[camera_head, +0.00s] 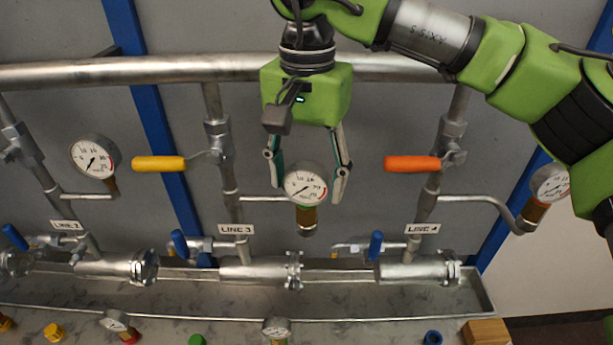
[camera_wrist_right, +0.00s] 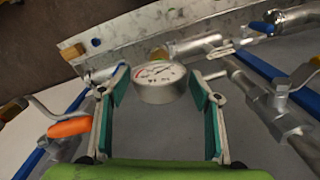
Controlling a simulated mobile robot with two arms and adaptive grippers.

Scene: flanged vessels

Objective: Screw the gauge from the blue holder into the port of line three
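A round white-faced gauge (camera_head: 305,184) stands upright on a brass fitting (camera_head: 306,218) at the end of the side pipe of line three, above the LINE 3 label (camera_head: 236,229). Whether its thread is fully seated cannot be seen. My right gripper (camera_head: 307,190) points down over the gauge, one finger on each side. In the right wrist view the gauge (camera_wrist_right: 160,85) sits between the fingers, with a gap on both sides, so the gripper is open. The blue holder (camera_head: 432,338) at the bottom edge shows no gauge in it. My left gripper is out of view.
Gauges sit on line two (camera_head: 95,157) and line four (camera_head: 550,183). Yellow (camera_head: 160,163) and orange (camera_head: 412,163) valve handles flank my right gripper. Other gauges (camera_head: 115,320) (camera_head: 277,327), coloured holders and a wooden block (camera_head: 486,332) are along the bottom edge.

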